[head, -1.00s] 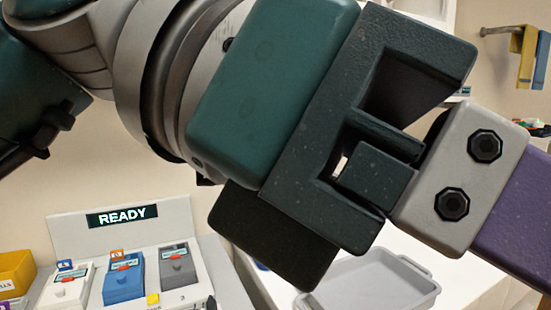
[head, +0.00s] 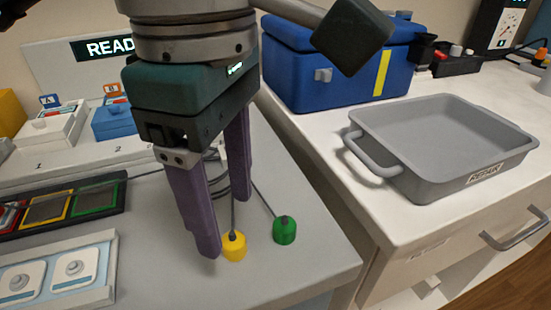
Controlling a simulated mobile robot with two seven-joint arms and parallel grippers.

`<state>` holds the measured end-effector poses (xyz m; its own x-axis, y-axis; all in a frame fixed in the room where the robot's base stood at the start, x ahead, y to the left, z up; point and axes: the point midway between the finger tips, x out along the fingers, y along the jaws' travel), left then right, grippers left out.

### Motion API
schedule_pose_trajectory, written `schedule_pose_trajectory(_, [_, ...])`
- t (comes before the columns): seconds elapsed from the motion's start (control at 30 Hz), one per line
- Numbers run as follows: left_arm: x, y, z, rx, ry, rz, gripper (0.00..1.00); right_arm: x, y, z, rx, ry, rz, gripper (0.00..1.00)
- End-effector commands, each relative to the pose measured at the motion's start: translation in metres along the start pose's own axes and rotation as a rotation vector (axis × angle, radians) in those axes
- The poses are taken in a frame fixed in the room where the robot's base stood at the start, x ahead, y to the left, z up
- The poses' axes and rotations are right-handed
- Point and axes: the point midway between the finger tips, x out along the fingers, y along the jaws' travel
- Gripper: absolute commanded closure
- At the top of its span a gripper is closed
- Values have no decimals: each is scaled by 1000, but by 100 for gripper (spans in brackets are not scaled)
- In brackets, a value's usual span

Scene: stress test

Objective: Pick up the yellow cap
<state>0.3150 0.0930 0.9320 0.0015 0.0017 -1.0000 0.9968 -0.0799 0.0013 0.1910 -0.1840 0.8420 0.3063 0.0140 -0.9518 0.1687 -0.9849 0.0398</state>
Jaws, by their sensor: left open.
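The yellow cap (head: 234,247) sits on the grey bench top near its front edge, with a dark cable running up from it. My left gripper (head: 226,226) points down with its two purple fingers apart. One finger stands just left of the yellow cap, and the other is behind and to its right. I cannot tell whether either finger touches the cap. A green cap (head: 285,230) on its own dark cable lies to the right. My right gripper is not seen.
A grey tray (head: 430,182) stands on the white counter to the right, before a blue cooler box (head: 335,75). At left are a dark strip with coloured frames (head: 62,205), a panel with round knobs (head: 100,270), and a READY display (head: 108,47).

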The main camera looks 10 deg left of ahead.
Motion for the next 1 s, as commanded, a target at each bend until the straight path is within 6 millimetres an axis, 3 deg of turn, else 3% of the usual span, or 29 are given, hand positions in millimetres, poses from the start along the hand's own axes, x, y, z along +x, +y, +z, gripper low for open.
schedule_pose_trajectory(0.2, [32, -2, 2, -1, 0, -4, 36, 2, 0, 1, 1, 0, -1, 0])
schedule_pose_trajectory(0.47, [35, -1, 3, 0, -1, 0, 36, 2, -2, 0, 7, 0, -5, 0])
schedule_pose_trajectory(1.0, [35, -1, 3, 0, -1, 0, 94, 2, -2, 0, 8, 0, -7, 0])
